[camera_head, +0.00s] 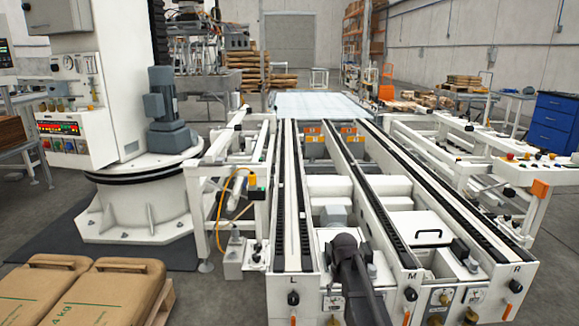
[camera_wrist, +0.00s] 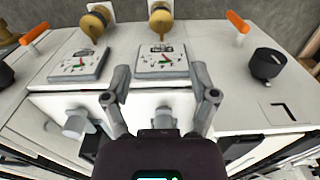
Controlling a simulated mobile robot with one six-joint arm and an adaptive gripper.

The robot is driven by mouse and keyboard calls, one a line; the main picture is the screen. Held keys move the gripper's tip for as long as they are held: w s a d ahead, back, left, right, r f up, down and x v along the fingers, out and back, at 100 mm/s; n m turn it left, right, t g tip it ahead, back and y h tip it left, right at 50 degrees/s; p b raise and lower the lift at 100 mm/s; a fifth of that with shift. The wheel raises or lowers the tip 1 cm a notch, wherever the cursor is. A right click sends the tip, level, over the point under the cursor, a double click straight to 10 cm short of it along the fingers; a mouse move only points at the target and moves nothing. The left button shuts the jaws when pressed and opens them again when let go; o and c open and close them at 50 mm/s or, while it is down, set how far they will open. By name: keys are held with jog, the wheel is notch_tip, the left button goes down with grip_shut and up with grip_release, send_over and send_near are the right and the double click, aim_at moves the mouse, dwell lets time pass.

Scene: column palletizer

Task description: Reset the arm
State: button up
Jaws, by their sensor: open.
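My arm (camera_head: 352,275) is dark and reaches up from the bottom edge over the near end of the white conveyor frame in the head view. My gripper is not clearly made out in that view. In the wrist view my gripper (camera_wrist: 160,85) has its two grey fingers spread apart, with nothing between them. It faces a white panel carrying two dial gauges (camera_wrist: 79,64) (camera_wrist: 163,60). The distance between the fingertips and the panel is hard to tell.
The conveyor frame (camera_head: 310,262) has black chain rails. Brown sacks (camera_head: 85,290) lie at the lower left, near a white column machine (camera_head: 140,205). Orange levers (camera_wrist: 237,22), yellow knobs (camera_wrist: 95,22) and a black knob (camera_wrist: 267,63) stick out around my gripper.

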jog(key=s, duration=1.9)
notch_tip(320, 180, up, 36)
jog(key=p, duration=3.6)
jog(key=shift+w+r, duration=0.15)
jog(key=shift+w, duration=0.1)
